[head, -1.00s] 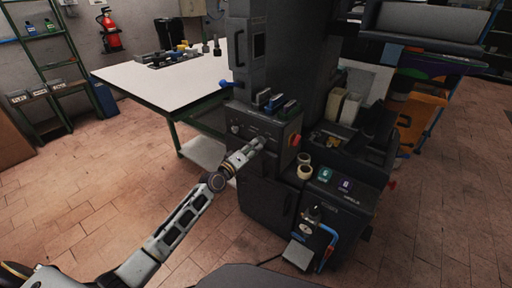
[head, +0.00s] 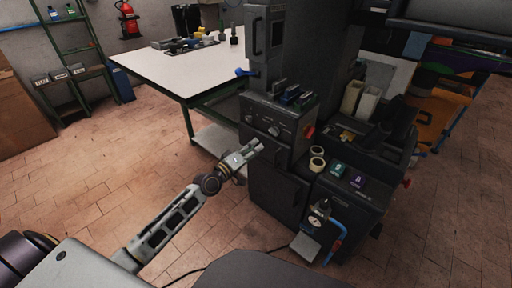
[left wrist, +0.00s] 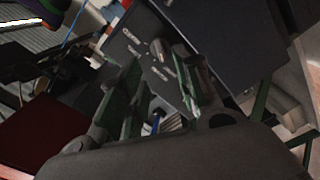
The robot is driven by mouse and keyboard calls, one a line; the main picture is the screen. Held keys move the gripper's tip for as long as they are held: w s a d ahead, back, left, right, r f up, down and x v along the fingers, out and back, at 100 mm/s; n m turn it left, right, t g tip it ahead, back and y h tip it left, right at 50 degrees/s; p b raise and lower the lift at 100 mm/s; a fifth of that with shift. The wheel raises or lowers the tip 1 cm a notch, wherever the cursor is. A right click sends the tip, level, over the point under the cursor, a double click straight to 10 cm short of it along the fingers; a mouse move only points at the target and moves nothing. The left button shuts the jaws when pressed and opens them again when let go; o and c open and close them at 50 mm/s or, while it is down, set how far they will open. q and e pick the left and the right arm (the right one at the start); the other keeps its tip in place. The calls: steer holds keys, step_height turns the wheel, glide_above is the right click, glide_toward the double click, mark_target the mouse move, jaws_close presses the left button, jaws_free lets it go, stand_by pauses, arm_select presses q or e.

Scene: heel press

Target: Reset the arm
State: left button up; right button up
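My left arm reaches in from the lower left, and my left gripper (head: 256,147) is in front of the heel press (head: 280,190), just below and left of its control panel (head: 262,118). The panel carries knobs and a red button (head: 309,131) at its right edge. In the left wrist view the two fingers of my left gripper (left wrist: 168,100) stand apart with nothing between them. The panel with a knob (left wrist: 157,48) shows beyond the fingertips. My right gripper is not in view.
A white-topped table (head: 180,75) stands behind and left of the press. The floor on the left is clear.

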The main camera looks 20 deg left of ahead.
arm_select(q)
steer(key=shift+s+a, duration=0.1)
steer(key=shift+s, duration=0.1)
stand_by(0.6)
steer(key=s+a+f+m+g+y, duration=0.1)
steer(key=s+f+m+g+y, duration=0.2)
steer(key=s+f+m+g, duration=0.5)
steer(key=s+a+f+m+g+y, duration=0.1)
steer(key=s+f+m+g+y, duration=0.25)
steer(key=f, duration=0.85)
steer(key=s+d+f+g, duration=0.1)
steer(key=s+d+f, duration=0.1)
steer(key=s, duration=0.5)
steer(key=s+d+f+g, duration=0.1)
steer(key=s+d+f, duration=0.2)
steer(key=s+f, duration=0.2)
steer(key=s+d+f+g+h+p, duration=0.1)
steer(key=s+d+f+g, duration=0.1)
steer(key=s, duration=0.7)
step_height(320, 180, down, 2)
steer(key=shift+d+f+n, duration=0.2)
steer(key=shift+d+n, duration=0.25)
steer(key=shift+d, duration=0.3)
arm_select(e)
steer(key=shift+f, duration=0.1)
arm_select(q)
steer(key=shift+s+f, duration=0.1)
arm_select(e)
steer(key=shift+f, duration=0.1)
